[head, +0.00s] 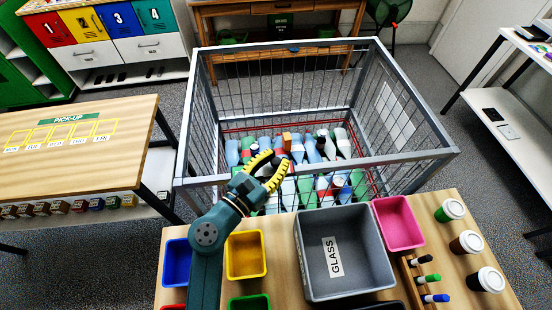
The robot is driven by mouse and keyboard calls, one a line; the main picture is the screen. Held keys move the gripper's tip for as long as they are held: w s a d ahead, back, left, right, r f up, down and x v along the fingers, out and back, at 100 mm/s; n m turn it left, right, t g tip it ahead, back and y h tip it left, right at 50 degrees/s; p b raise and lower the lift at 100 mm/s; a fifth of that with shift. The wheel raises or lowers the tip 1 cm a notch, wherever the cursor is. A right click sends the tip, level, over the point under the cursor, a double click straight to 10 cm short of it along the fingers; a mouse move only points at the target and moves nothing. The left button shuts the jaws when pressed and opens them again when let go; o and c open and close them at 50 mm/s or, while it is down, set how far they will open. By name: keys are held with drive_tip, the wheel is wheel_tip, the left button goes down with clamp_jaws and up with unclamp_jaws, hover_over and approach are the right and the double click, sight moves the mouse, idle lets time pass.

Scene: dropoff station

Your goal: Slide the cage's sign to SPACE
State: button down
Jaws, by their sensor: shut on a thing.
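The cage (317,178) is a grey metal frame with mesh walls, full of bottles, in the middle of the head view. My gripper (280,156), with yellow and black fingers, reaches over the cage's near rim from the front. Its fingers are shut on a small orange piece (286,138) that stands up at the fingertips. This piece may belong to the cage's sign; no lettering on it can be read. A small blue piece (293,50) sits on the far rim. A pale panel (392,106) shows at the right mesh wall, its markings unreadable.
The near table carries a grey GLASS bin (368,268), a pink bin (413,234), blue (178,272) and yellow (246,270) bins, markers and several lidded cups (466,243). A PICK-UP table (125,150) stands to the left. Bottles (310,150) fill the cage below my gripper.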

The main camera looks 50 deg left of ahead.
drive_tip(key=shift+w+d+r+p, duration=0.15)
drive_tip(key=shift+w+d+p, duration=0.05)
drive_tip(key=shift+p, duration=0.25)
drive_tip(key=shift+w, duration=0.15)
drive_tip(key=c, duration=0.9)
unclamp_jaws()
drive_tip(key=shift+o, duration=0.2)
drive_tip(key=s+d, duration=0.2)
drive_tip(key=s, duration=1)
drive_tip(key=shift+d, duration=0.15)
drive_tip(key=shift+w, duration=0.1)
